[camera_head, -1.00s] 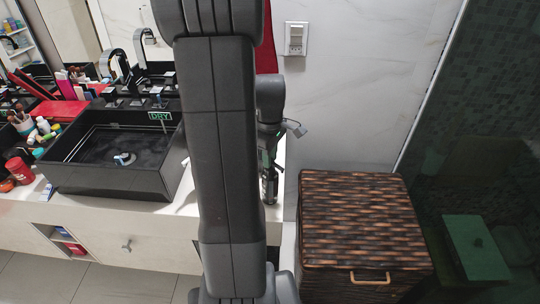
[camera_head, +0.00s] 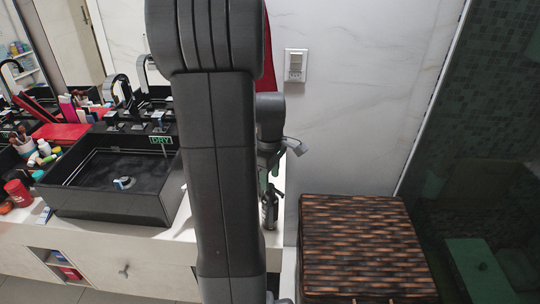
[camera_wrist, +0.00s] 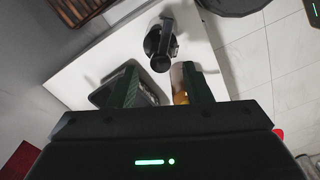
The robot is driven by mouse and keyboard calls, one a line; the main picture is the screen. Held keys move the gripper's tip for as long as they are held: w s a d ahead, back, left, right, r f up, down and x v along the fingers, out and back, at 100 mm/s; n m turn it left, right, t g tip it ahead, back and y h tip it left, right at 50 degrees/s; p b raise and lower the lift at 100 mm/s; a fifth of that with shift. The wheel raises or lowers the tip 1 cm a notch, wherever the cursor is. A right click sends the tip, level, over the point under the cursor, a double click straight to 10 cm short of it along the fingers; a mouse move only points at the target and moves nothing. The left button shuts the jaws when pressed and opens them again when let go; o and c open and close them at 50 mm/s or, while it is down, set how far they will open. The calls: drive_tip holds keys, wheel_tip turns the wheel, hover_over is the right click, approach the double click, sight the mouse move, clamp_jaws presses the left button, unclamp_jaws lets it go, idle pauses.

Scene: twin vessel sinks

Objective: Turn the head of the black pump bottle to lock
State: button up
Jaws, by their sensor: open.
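The black pump bottle (camera_wrist: 161,42) stands on the white counter in the wrist view, seen from above with its dark pump head uppermost. My gripper (camera_wrist: 159,68) is open. Its two fingers reach toward the bottle, and the pump head lies just beyond the fingertips, roughly in line with the gap. I see no contact. In the head view a dark bottle (camera_head: 269,208) stands at the counter's right end, beside my arm, which hides part of the counter.
An amber object (camera_wrist: 180,85) is close to the right finger, and a black tray-like object (camera_wrist: 103,92) is by the left finger. A black vessel sink (camera_head: 110,190) stands left of my arm. A woven basket (camera_head: 362,240) stands to the right.

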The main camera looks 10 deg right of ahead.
sight(270, 185)
wheel_tip(270, 185, up, 12)
drive_tip(key=shift+f, duration=0.15)
idle(0.3)
wheel_tip(270, 185, down, 14)
drive_tip(key=shift+s+r, duration=0.1)
idle(0.5)
